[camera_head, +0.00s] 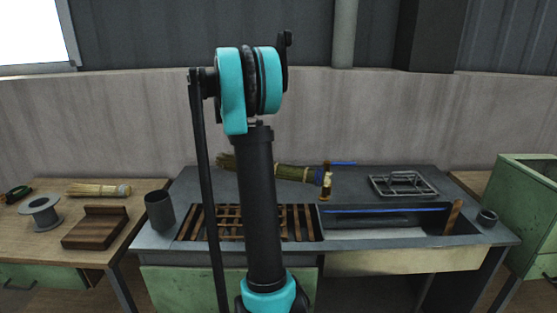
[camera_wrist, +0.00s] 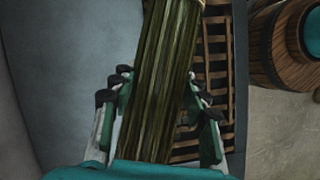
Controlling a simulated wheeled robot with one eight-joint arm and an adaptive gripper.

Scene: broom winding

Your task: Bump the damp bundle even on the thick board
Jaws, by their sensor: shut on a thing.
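A long olive-green bundle of stems (camera_head: 292,173) lies roughly level along the back of the grey bench in the head view, partly hidden by my arm. Its bushy end is at the left and a blue band is near its right end. In the wrist view the bundle (camera_wrist: 160,85) runs between the fingers of my gripper (camera_wrist: 158,105), which is shut on it. My gripper is hidden behind my arm in the head view. A thick dark wooden board (camera_head: 92,232) with a raised back edge sits on the left table, well apart from the bundle.
A slatted wooden rack (camera_head: 305,222) is set in the bench. A dark cup (camera_head: 159,211) stands at the bench's left end. A grey spool (camera_head: 41,213) and pale straw bundle (camera_head: 98,190) are near the board. A wire frame (camera_head: 403,184) lies right. A wooden tub (camera_wrist: 265,45) shows beyond the rack.

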